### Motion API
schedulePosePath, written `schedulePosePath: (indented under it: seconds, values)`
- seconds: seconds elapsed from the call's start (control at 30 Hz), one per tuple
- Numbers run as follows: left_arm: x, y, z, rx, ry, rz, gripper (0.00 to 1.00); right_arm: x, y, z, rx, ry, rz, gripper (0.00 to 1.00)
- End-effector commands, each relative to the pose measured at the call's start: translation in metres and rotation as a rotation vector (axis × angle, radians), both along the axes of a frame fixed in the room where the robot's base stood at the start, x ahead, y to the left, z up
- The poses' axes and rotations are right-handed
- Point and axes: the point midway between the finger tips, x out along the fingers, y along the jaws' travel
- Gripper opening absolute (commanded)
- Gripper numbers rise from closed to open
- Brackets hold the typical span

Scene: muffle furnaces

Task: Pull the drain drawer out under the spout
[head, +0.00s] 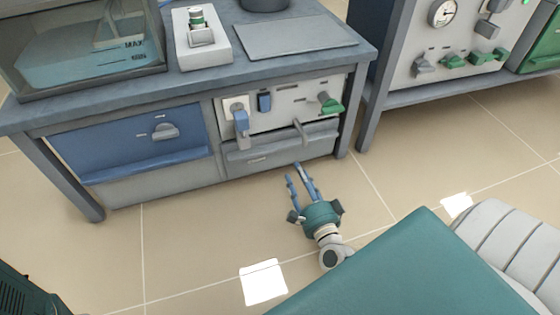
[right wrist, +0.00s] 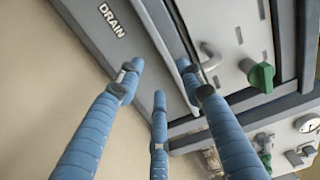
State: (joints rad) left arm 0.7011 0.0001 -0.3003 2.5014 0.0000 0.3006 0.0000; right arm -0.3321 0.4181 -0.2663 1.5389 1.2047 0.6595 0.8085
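The drain drawer (head: 290,151) is a grey front low in the bench, below the white control panel. It looks closed. Its DRAIN label (right wrist: 112,20) reads clearly in the right wrist view. A grey bent spout (head: 299,130) hangs from the panel above the drawer; it also shows in the right wrist view (right wrist: 211,57). My right gripper (head: 294,172) is in front of and below the drawer, its blue fingers spread and empty. In the right wrist view the fingers (right wrist: 160,78) point towards the drawer front; contact cannot be told. My left gripper is not in view.
A blue drawer (head: 132,140) sits at the left. A second bench (head: 425,95) stands at the right. The tiled floor in front is open.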

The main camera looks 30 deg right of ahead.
Motion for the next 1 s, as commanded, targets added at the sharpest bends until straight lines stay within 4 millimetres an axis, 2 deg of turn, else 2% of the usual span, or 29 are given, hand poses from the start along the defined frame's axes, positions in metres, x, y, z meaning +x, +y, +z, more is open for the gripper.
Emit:
schedulePosePath:
  seconds: [0.17, 0.4, 0.6, 0.77, 1.0]
  values:
    - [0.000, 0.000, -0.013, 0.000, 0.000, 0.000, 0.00, 0.023, -0.006, -0.001, 0.000, -0.005, -0.001, 0.38]
    - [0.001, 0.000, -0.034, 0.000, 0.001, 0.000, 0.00, 0.068, -0.017, -0.001, -0.002, -0.005, -0.001, 0.38]
    - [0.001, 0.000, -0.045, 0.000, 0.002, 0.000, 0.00, 0.094, -0.023, 0.000, -0.003, -0.002, 0.000, 0.38]
    - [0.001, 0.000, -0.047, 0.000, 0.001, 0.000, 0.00, 0.102, -0.025, 0.001, -0.001, -0.001, 0.000, 0.38]
    - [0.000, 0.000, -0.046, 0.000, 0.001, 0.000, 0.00, 0.103, -0.025, 0.002, -0.002, -0.001, 0.001, 0.38]
